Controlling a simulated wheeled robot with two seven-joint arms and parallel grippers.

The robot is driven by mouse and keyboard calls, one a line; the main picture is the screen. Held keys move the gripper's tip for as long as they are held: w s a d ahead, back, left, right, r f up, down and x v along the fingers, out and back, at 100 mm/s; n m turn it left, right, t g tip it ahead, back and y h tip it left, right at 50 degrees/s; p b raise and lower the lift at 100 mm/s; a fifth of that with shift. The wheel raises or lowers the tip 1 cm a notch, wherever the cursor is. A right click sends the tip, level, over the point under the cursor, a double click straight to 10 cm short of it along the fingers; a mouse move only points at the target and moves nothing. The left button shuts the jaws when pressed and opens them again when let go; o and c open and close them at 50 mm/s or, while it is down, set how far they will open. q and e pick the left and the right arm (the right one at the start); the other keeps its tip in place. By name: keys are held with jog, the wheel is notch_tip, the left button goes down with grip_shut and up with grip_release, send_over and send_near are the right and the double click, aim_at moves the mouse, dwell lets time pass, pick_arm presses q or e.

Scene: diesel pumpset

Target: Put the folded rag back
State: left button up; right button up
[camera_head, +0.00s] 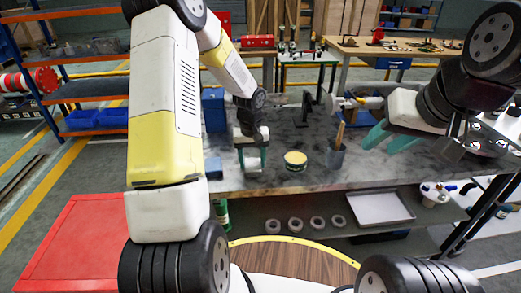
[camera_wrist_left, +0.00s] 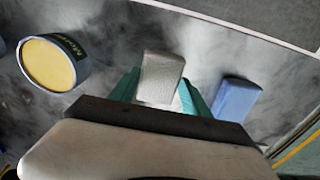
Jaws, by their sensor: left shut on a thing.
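The folded rag (camera_wrist_left: 160,77) is a pale grey-white block between the teal fingers of my left gripper (camera_wrist_left: 158,88) in the left wrist view. The left gripper is shut on it. In the head view, the rag (camera_head: 253,165) shows below the left gripper (camera_head: 251,152), near the front part of the workbench (camera_head: 270,182). I cannot tell whether it touches the bench top. My right gripper (camera_head: 385,146) is over the right part of the bench, its teal fingers apart, with nothing seen between them.
A yellow-topped tin (camera_head: 295,162) stands right of the rag, and a cup with sticks (camera_head: 336,157) beyond it. A small blue block (camera_wrist_left: 236,98) lies on the other side of the rag. A metal tray (camera_head: 380,208) and several rolls (camera_head: 293,225) are on the lower shelf.

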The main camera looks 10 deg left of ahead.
pick_arm(q)
jog(key=o, duration=1.6)
jog(key=shift+f, duration=0.1)
jog(key=shift+r, duration=0.5)
notch_tip(320, 180, up, 11)
notch_tip(320, 180, up, 7)
jog(key=t, duration=0.1)
send_over(252, 166)
jog(key=s, duration=0.4)
jog(key=s+r+m+t, duration=0.1)
jog(key=s+r, duration=0.2)
jog(key=s, duration=0.3)
jog(key=s+d+r+m+t+h, duration=0.1)
jog(key=s+r+t, duration=0.1)
jog(key=s, duration=0.5)
jog(key=s+d+r+m+t+h, duration=0.1)
jog(key=s+r, duration=0.3)
jog(key=s, duration=0.2)
jog(key=shift+s+d+r+m+t, duration=0.1)
jog(key=shift+s+r+m+t, duration=0.1)
jog(key=shift+r+m+t, duration=0.2)
